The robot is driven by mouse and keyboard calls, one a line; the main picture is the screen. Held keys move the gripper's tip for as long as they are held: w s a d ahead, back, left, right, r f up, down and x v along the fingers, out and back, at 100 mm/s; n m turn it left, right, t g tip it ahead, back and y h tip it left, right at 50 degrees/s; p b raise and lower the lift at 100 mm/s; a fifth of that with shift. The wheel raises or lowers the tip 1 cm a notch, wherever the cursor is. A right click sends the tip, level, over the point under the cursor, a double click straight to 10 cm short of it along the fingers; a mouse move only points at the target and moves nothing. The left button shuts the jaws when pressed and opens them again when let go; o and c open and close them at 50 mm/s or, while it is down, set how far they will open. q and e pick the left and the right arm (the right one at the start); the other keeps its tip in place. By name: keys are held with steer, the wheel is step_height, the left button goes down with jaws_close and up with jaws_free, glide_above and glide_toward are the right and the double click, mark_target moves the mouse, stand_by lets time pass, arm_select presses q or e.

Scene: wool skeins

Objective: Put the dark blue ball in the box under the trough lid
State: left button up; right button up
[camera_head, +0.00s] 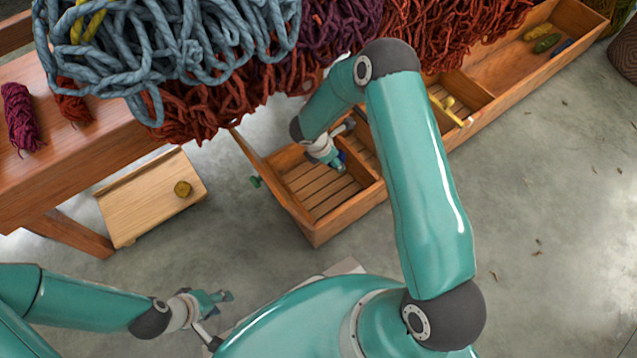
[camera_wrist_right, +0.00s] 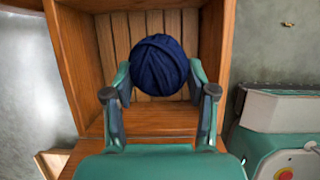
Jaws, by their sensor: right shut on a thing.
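The dark blue ball (camera_wrist_right: 158,65) is between the fingers of my right gripper (camera_wrist_right: 160,80), which is shut on it. In the head view only a bit of the ball (camera_head: 343,157) shows beside my right gripper (camera_head: 334,160). Both are over the slatted end compartment of the long wooden trough (camera_head: 316,238); I cannot tell their height above its slats. A pale wooden panel with a round brass knob (camera_head: 150,195) lies at the left, apart from the trough; whether a box is beneath it is unclear. My left gripper (camera_head: 222,298) is at the lower left, away from everything; its opening is unclear.
Grey-blue and rust-red skeins (camera_head: 170,50) hang across the top and hide part of the trough. A wooden bench (camera_head: 60,170) stands at the left with a magenta skein (camera_head: 20,118). Small yellow-green pieces (camera_head: 546,43) lie in the trough's far end.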

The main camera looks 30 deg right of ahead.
step_height(320, 180, down, 15)
steer(key=b, duration=0.5)
steer(key=shift+w+a+f+b, duration=0.15)
steer(key=shift+b, duration=0.15)
step_height(320, 180, down, 4)
steer(key=shift+f+b, duration=0.15)
steer(key=shift+b, duration=0.8)
steer(key=shift+f, duration=0.1)
steer(key=o, duration=1.1)
